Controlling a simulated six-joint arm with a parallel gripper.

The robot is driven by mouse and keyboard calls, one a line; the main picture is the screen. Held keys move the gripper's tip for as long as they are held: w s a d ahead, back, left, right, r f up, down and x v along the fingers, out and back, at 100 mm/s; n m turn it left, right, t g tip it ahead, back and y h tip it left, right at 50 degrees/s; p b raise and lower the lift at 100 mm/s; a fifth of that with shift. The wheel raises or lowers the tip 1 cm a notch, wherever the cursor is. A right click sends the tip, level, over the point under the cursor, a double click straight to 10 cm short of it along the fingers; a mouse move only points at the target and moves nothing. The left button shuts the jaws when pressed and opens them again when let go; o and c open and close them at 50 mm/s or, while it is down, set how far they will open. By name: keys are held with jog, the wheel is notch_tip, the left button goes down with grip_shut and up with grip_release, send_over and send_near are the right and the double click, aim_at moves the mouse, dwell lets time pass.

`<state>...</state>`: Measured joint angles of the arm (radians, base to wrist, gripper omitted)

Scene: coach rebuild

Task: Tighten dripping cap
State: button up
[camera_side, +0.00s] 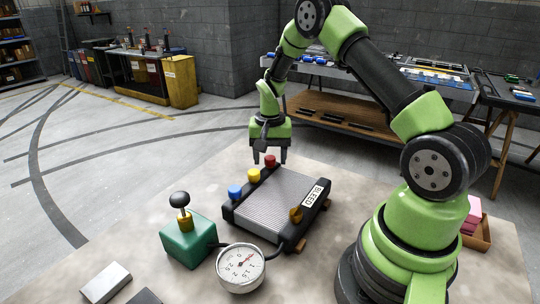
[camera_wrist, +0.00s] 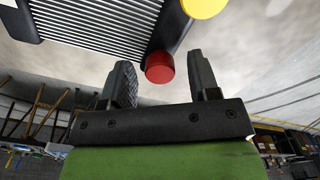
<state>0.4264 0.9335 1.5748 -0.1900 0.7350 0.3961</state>
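A black-framed ribbed unit (camera_side: 268,207) lies on the bench. A blue cap (camera_side: 235,191), a yellow cap (camera_side: 253,174) and a red cap (camera_side: 270,160) line its far left edge. A brass fitting (camera_side: 296,214) sits at its right, beside the BLEED label (camera_side: 314,194). My gripper (camera_side: 270,160) points down at the red cap, fingers open. In the wrist view the red cap (camera_wrist: 159,68) shows between the fingertips of my gripper (camera_wrist: 163,72), with gaps on both sides. The yellow cap (camera_wrist: 203,8) is at the top edge. I see no drip, and cannot tell which cap drips.
A green box with a black-knobbed lever (camera_side: 187,237) and a round pressure gauge (camera_side: 240,267) stand in front of the unit. A metal block (camera_side: 105,283) lies front left. Pink items in a box (camera_side: 476,227) are at the right. The bench left of the caps is clear.

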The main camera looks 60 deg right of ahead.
aim_at(270, 157)
jog(key=shift+r, duration=0.1)
notch_tip(270, 157, up, 10)
dwell(0.4)
jog(key=s+a+r+n+t, duration=0.2)
jog(key=s+a+r, duration=0.1)
jog(key=a+r, duration=0.4)
jog(key=s+a+r+n+t+y, duration=0.1)
jog(key=s+a+r+n+t, duration=0.1)
jog(key=s+a, duration=0.3)
jog(key=s+a+r+n+t+y, duration=0.1)
jog(key=s+a+r+n+t, duration=0.2)
jog(key=s, duration=0.7)
notch_tip(270, 157, up, 2)
jog(key=a, duration=0.2)
jog(key=shift+s+a+n, duration=0.3)
jog(key=shift+a, duration=0.05)
